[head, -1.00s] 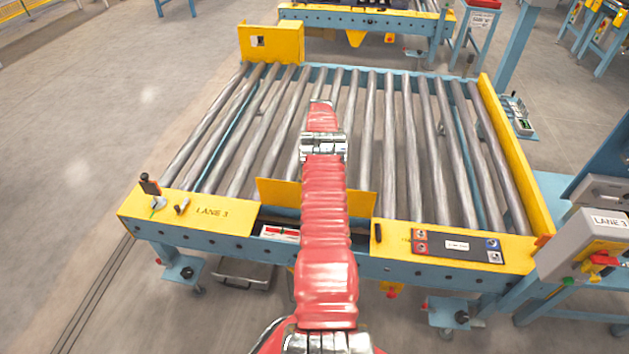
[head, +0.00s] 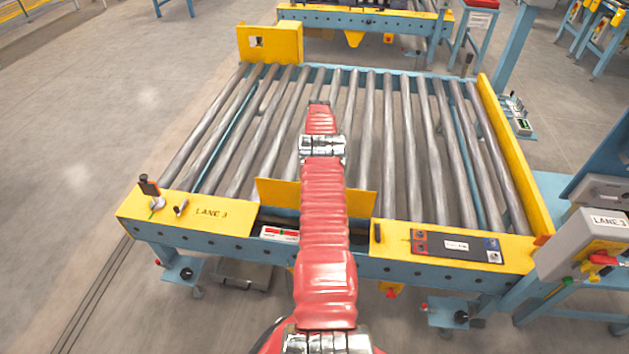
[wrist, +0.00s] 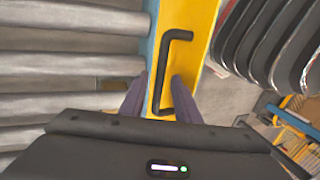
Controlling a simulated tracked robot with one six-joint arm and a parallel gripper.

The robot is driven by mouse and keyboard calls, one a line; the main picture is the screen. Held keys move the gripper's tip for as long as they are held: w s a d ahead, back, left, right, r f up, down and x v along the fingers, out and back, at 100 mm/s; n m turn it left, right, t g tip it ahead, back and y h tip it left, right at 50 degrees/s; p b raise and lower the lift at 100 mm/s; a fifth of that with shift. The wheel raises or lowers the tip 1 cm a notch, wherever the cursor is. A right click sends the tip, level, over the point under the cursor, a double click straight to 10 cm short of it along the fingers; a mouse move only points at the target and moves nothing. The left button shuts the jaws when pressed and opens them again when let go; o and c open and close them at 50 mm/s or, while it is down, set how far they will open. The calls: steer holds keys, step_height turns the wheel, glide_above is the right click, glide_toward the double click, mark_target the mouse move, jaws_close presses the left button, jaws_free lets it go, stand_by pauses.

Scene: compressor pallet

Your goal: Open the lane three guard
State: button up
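The lane three guard looks to be the yellow panel (head: 280,192) standing at the front edge of the roller bed. My arm crosses in front of its middle. In the wrist view a black bar handle (wrist: 163,75) sits on a yellow strip (wrist: 200,35) beside the rollers. My gripper (wrist: 160,97) is open, with one finger on each side of the handle's lower part. A gap shows between the handle and the right finger; contact on the left is unclear. The gripper is hidden behind my arm in the head view.
The front rail carries a LANE 3 label (head: 211,212), a small black-topped post (head: 150,188) and a dark control panel (head: 457,245). A grey LANE 3 box (head: 590,245) stands at the right. A yellow side rail (head: 510,165) edges the rollers. Floor is clear at left.

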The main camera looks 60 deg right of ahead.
steer(key=shift+r, duration=0.1)
steer(key=v, duration=0.7)
stand_by(0.5)
steer(key=shift+r, duration=0.1)
steer(key=shift+c, duration=0.4)
